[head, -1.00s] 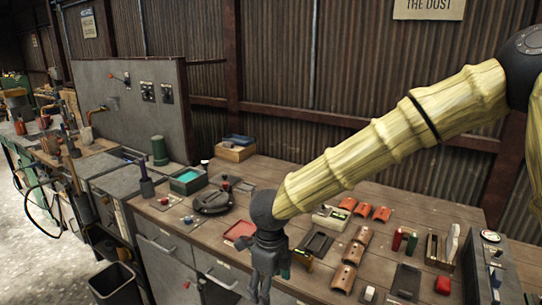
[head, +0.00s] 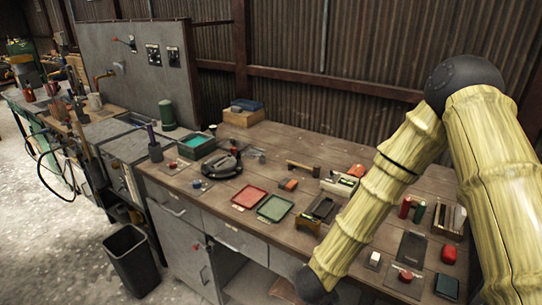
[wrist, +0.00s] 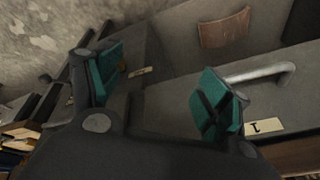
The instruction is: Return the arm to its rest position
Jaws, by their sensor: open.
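My arm (head: 365,205) has yellow, bamboo-like links and black joints. In the head view it bends at an elbow on the right and slopes down to a dark wrist joint near the bottom edge, in front of the workbench. The gripper itself is hidden or out of frame there. In the wrist view my gripper (wrist: 160,88) is open, its two teal-padded fingers wide apart with nothing held between them. Beyond the fingers are a grey cabinet front, a metal handle (wrist: 260,73) and a small pale label (wrist: 263,126).
The wooden workbench (head: 290,148) holds a red tray (head: 250,197), a green tray (head: 275,208), a dark round device (head: 220,163) and several small parts. A black bin (head: 132,262) stands on the floor at left. Open floor lies left of the cabinets.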

